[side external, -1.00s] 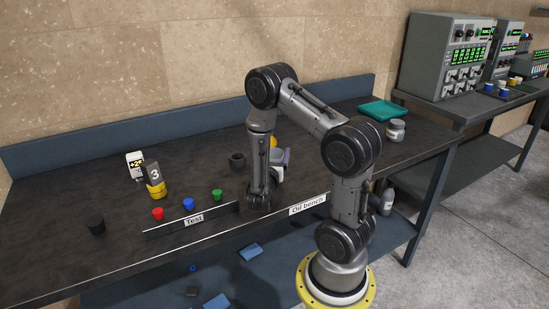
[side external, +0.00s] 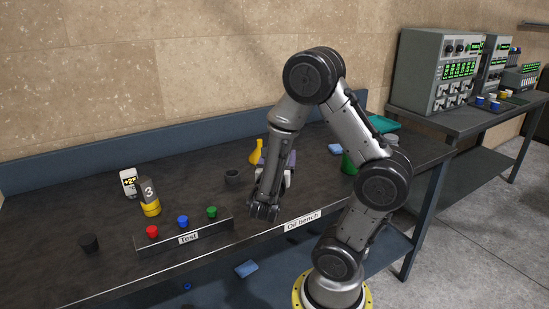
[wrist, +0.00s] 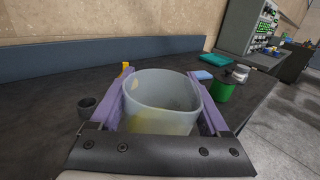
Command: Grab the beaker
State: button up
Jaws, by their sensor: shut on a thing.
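The beaker (wrist: 160,115) is a wide, pale translucent cup with some yellowish content low inside. In the wrist view it sits between the two purple fingers of my gripper (wrist: 161,82), which are shut on its sides. It looks roughly upright. In the side external view my gripper (side external: 289,162) is over the right half of the bench, and the beaker (side external: 288,180) shows only as a pale sliver, mostly hidden by my arm. I cannot tell whether its base touches the bench.
A dark cup (side external: 232,177) and a yellow funnel (side external: 257,152) stand left of the beaker. A green container (side external: 348,163) and blue cloth (side external: 335,149) lie to the right. Red, blue and green buttons (side external: 182,222) line the front.

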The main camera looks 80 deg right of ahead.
jog(key=s+a+r, duration=0.2)
jog(key=s+a, duration=0.1)
jog(key=a, duration=0.2)
jog(key=shift+s+r, duration=0.25)
jog(key=shift+r, duration=0.15)
